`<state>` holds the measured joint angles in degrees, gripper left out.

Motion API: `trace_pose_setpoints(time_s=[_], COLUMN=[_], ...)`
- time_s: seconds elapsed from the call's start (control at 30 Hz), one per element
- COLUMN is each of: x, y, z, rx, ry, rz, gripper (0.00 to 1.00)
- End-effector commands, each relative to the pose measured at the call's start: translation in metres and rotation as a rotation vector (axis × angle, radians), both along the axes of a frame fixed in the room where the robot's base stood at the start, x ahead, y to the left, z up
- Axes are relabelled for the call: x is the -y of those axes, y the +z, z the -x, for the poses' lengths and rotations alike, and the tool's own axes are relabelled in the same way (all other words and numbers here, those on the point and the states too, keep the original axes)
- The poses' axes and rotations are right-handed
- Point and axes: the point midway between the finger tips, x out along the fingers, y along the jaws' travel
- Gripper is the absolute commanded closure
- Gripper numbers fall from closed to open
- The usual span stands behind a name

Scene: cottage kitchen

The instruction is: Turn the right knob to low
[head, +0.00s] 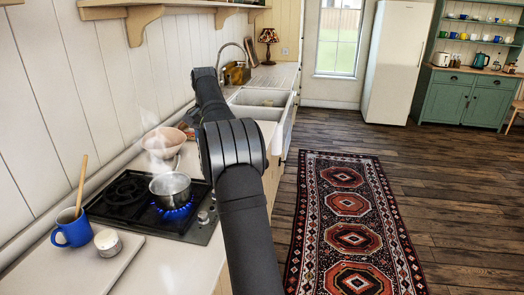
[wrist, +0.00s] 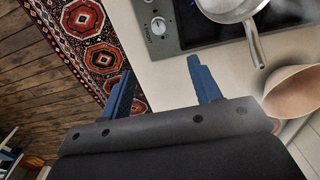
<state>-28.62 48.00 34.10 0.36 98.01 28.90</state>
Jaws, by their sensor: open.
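In the wrist view the right knob (wrist: 158,25) is a small round silver-white knob on the grey edge panel of the cooktop (wrist: 178,40). Part of another knob shows at the top edge of that view. My gripper (wrist: 160,66) is open and empty, its two blue fingers apart, with the knob beyond the gap between the tips. In the head view the cooktop is black with a grey strip, and a knob (head: 203,217) shows there; I cannot tell which one. My arm hides the gripper in that view.
A steaming steel pan (head: 170,190) sits over a lit blue flame (head: 176,212). A pink bowl (head: 163,141) stands beyond the cooktop.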

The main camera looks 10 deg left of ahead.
Motion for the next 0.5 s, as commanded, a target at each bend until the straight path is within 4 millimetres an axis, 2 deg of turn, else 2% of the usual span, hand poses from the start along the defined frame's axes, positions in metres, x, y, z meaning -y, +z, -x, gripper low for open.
trace_pose_setpoints(time_s=[0.17,0.3,0.5], x=[0.023,0.057,0.106], y=[-0.031,-0.071,-0.107], z=[0.000,0.004,0.010], rx=[-0.109,-0.294,-0.577], ry=[-0.119,-0.356,-0.788], rz=[-0.096,-0.272,-0.554], gripper=[0.50,0.50,0.50])
